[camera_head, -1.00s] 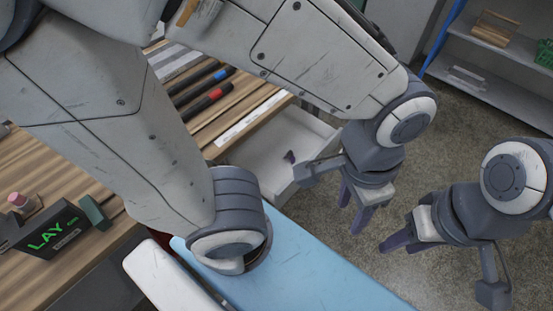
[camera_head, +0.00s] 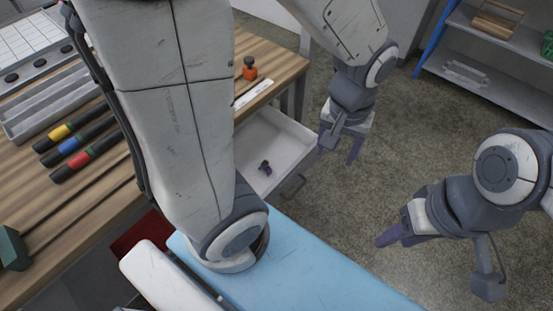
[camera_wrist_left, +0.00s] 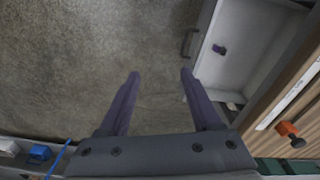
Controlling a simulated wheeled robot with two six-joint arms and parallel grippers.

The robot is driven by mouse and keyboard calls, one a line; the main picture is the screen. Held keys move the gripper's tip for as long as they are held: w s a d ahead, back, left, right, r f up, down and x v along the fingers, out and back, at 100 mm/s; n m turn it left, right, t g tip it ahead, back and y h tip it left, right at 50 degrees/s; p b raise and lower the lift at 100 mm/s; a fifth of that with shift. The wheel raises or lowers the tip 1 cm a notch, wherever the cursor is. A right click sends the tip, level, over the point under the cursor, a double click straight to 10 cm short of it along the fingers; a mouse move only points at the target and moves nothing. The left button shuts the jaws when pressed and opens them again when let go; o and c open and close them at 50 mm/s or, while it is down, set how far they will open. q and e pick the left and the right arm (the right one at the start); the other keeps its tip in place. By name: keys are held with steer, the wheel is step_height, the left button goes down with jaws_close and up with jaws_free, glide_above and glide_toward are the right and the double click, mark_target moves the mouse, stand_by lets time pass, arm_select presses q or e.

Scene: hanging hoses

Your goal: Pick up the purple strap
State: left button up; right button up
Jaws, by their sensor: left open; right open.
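A small dark purple strap (camera_head: 265,167) lies on the floor of an open white drawer (camera_head: 275,138) in the head view. In the left wrist view the strap (camera_wrist_left: 219,49) shows inside the drawer, right of the fingers. My left gripper (camera_head: 337,157) is open and empty, out beyond the drawer's front to its right, apart from the strap. Its two purple fingers (camera_wrist_left: 160,74) stand apart over the floor in the wrist view. My right gripper (camera_head: 387,239) is open and empty over the floor at the lower right, far from the drawer.
The wooden workbench (camera_head: 275,62) stands over the drawer, with an orange-topped item (camera_head: 250,68) near its edge. The drawer handle (camera_head: 293,187) sticks out. A grey shelf (camera_head: 490,75) stands at the upper right. The floor between is clear.

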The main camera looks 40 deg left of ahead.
arm_select(q)
steer(key=w+a+f+n+y+b, duration=0.1)
steer(key=w+a+f+n+b, duration=0.3)
steer(key=a+f, duration=0.35)
steer(key=w+a+f+n+b, duration=0.2)
steer(key=a+f+n+b, duration=0.2)
steer(key=a+f+n, duration=0.4)
steer(key=n+b, duration=0.3)
steer(key=b, duration=0.2)
glide_above(265, 163)
steer(key=shift+g, duration=0.3)
steer(key=f, duration=1.1)
steer(key=shift+d+f, duration=0.25)
steer(key=shift+f, duration=0.05)
steer(key=shift+a+f+b, duration=0.2)
steer(key=shift+f+b, duration=0.4)
steer(key=shift+f, duration=0.9)
steer(key=shift+a+f+b, duration=0.15)
steer(key=shift+f+b, duration=0.4)
steer(key=shift+f, duration=0.95)
jaws_close()
arm_select(e)
step_height(265, 163, down, 18)
steer(key=shift+f, duration=0.25)
